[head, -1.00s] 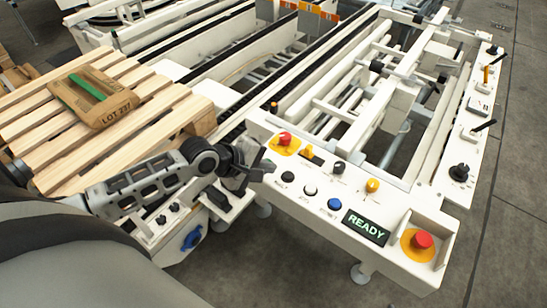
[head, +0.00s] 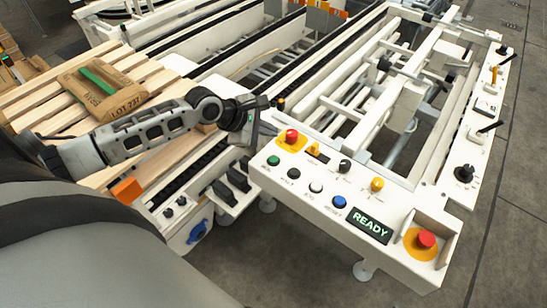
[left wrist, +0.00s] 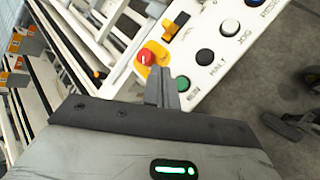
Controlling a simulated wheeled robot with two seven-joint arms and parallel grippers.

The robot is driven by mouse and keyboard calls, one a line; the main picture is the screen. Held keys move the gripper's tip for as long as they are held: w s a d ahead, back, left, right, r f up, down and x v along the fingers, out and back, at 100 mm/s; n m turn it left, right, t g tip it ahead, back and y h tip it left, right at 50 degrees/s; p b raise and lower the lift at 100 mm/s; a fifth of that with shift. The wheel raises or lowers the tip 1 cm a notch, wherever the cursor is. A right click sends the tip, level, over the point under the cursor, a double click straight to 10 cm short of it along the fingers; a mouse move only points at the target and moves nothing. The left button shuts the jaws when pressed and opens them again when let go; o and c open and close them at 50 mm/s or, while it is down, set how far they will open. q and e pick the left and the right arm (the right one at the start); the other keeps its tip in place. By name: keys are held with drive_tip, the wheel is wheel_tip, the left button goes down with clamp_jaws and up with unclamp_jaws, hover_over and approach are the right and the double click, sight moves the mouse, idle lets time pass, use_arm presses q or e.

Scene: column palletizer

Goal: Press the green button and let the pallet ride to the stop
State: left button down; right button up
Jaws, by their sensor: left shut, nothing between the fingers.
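The green button (head: 273,160) is at the left end of the white control panel (head: 318,203), and it also shows in the left wrist view (left wrist: 182,83). My left gripper (head: 270,129) is shut and empty, just above and behind the button in the head view. In the left wrist view its closed fingers (left wrist: 161,82) are just left of the button; I cannot tell whether they touch the panel. The wooden pallet (head: 62,117) carries a brown sack (head: 125,98) with a green strip, partly hidden by my left arm. The display (head: 368,225) reads READY. My right gripper is not in view.
A red button on yellow (head: 291,137) stands close behind the green one. Black (head: 294,173), white (head: 316,187) and blue (head: 340,202) buttons line the front edge. A red mushroom button (head: 426,239) sits at the right corner. Conveyor rails lie behind.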

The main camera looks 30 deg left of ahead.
use_arm(q)
drive_tip(key=b, duration=0.3)
hover_over(269, 160)
wheel_tip(269, 160, down, 5)
drive_tip(key=shift+w+r, duration=0.1)
drive_tip(key=shift+f+b, duration=0.3)
drive_tip(key=shift+f, duration=1)
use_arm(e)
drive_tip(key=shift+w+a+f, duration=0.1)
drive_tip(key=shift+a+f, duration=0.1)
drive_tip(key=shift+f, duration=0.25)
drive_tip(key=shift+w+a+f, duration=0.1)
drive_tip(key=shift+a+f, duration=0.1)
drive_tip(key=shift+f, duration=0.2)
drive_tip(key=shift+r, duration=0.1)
use_arm(q)
drive_tip(key=shift+f, duration=0.4)
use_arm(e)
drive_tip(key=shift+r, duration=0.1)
